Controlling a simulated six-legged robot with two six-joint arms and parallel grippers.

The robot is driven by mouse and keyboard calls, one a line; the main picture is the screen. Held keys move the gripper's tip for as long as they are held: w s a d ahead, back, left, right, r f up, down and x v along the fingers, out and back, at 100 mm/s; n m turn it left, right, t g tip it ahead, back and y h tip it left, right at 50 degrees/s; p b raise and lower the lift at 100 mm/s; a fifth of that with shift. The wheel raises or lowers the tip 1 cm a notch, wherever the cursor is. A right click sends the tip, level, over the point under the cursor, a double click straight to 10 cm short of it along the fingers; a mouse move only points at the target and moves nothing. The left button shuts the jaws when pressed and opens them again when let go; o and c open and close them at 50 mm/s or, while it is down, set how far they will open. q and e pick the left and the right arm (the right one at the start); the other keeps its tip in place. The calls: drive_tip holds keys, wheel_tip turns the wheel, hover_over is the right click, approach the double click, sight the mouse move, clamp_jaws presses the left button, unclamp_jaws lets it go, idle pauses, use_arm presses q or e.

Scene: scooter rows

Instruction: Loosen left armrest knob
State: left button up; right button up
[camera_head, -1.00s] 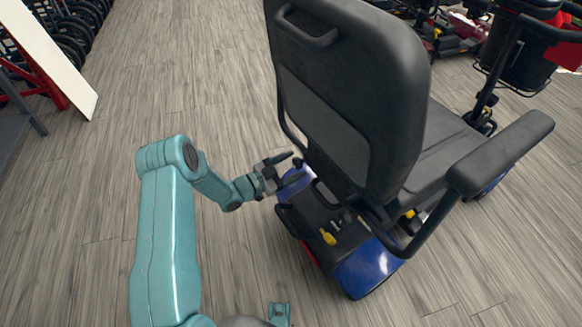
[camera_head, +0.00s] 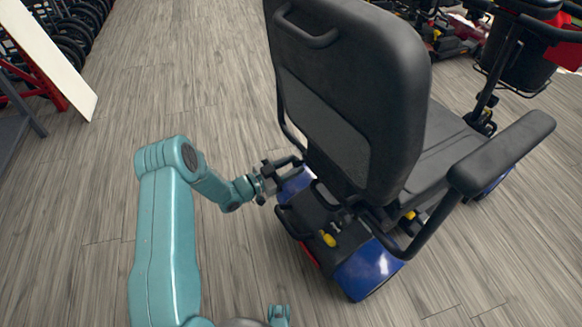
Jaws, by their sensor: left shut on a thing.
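The scooter's black seat (camera_head: 352,100) faces away from me, above a black and blue rear body (camera_head: 368,270). My left gripper (camera_head: 287,170) is at the left side of the seat's lower back, above the left rear of the body. Its fingers are shut on a small dark part there, which I take to be the left armrest knob. The fingers and the seat hide most of that knob. The right armrest (camera_head: 505,150) shows plainly; the left armrest is hidden behind the backrest.
A yellow lever (camera_head: 328,239) stands on the scooter's rear body. A black basket (camera_head: 518,62) is at the front column. Another scooter (camera_head: 450,35) stands at the back. A white panel (camera_head: 45,55) and wheels (camera_head: 75,25) are at the upper left. The wood floor (camera_head: 170,90) on the left is clear.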

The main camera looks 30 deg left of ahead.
use_arm(q)
drive_tip(key=n, duration=0.5)
drive_tip(key=shift+b, duration=0.35)
drive_tip(key=n, duration=0.5)
drive_tip(key=shift+a+f+n, duration=0.1)
drive_tip(key=shift+n, duration=0.3)
drive_tip(key=n, duration=1.1)
drive_tip(key=shift+f+p, duration=0.1)
drive_tip(key=shift+p, duration=0.2)
drive_tip(key=o, duration=1.1)
drive_tip(key=shift+c, duration=0.2)
drive_tip(key=shift+a, duration=0.1)
